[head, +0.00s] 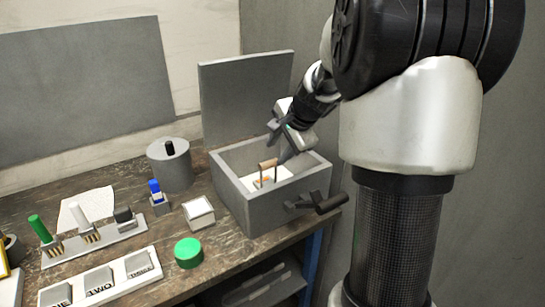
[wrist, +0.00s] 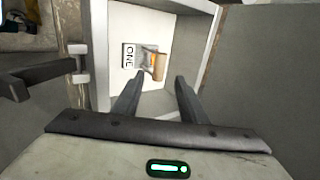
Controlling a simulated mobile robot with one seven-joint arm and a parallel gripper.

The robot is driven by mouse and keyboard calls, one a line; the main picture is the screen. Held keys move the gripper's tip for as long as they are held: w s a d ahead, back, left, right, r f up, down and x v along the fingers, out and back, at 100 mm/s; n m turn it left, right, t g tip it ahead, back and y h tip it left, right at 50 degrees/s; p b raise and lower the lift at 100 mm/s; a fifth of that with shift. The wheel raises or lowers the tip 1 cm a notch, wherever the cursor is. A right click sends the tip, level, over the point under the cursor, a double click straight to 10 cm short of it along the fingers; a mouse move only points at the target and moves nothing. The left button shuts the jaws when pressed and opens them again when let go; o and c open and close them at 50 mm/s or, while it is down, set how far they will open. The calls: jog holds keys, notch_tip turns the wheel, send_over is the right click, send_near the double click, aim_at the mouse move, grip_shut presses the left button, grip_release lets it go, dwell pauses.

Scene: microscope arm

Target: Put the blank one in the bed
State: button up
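A grey box (head: 250,215) with its lid (head: 245,95) raised stands at the back of the bench. Inside, on its white floor (wrist: 128,25), lies a small plate marked ONE (wrist: 129,56) with a tan handle (wrist: 155,64); the handle also shows in the head view (head: 267,165). My gripper (wrist: 153,85) is open and empty, pointing down into the box, its fingers just short of the handle in the wrist view. A small grey block with a plain white top (head: 199,212) sits outside, left of the box. I cannot tell which thing is the bed.
A tray (head: 100,278) marked ONE, TWO and THREE lies in front. A rack (head: 95,241) holds green, white and black-topped pieces. A green button (head: 188,252), a blue-topped piece (head: 155,190) and a grey cylinder (head: 170,168) stand nearby. A dark crank handle (head: 318,203) juts from the box's front.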

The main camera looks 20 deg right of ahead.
jog(key=v, duration=0.4)
jog(key=shift+s+r, duration=0.15)
jog(key=shift+r, duration=0.05)
jog(key=shift+c, duration=0.5)
dwell(0.5)
